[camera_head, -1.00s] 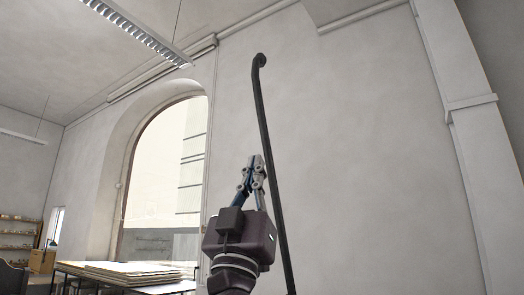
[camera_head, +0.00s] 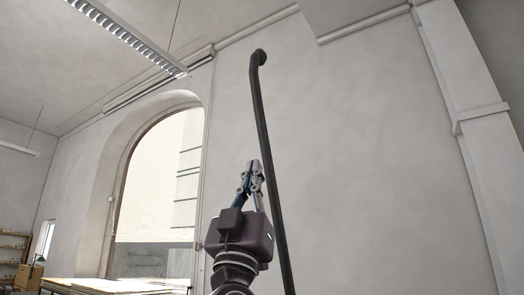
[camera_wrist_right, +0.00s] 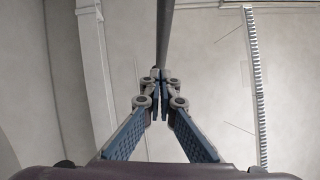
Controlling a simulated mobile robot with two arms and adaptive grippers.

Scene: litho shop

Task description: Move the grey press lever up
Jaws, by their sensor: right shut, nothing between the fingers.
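The grey press lever (camera_head: 264,130) is a long dark bar with a knob at its top. It stands nearly upright and leans a little to the left in the head view. My right gripper (camera_head: 254,163) is shut and empty, pointing up just left of the lever's middle. In the right wrist view the shut fingertips (camera_wrist_right: 160,74) meet at the lower visible end of the lever (camera_wrist_right: 165,30). I cannot tell whether they touch it. The lever's lower end is out of the head view. My left gripper is not in view.
An arched window (camera_head: 157,195) is in the wall behind, on the left. A table with flat sheets (camera_head: 110,285) stands at the lower left, with shelves (camera_head: 14,248) beyond. A ceiling lamp (camera_head: 128,36) hangs at the upper left. The space around the lever is clear.

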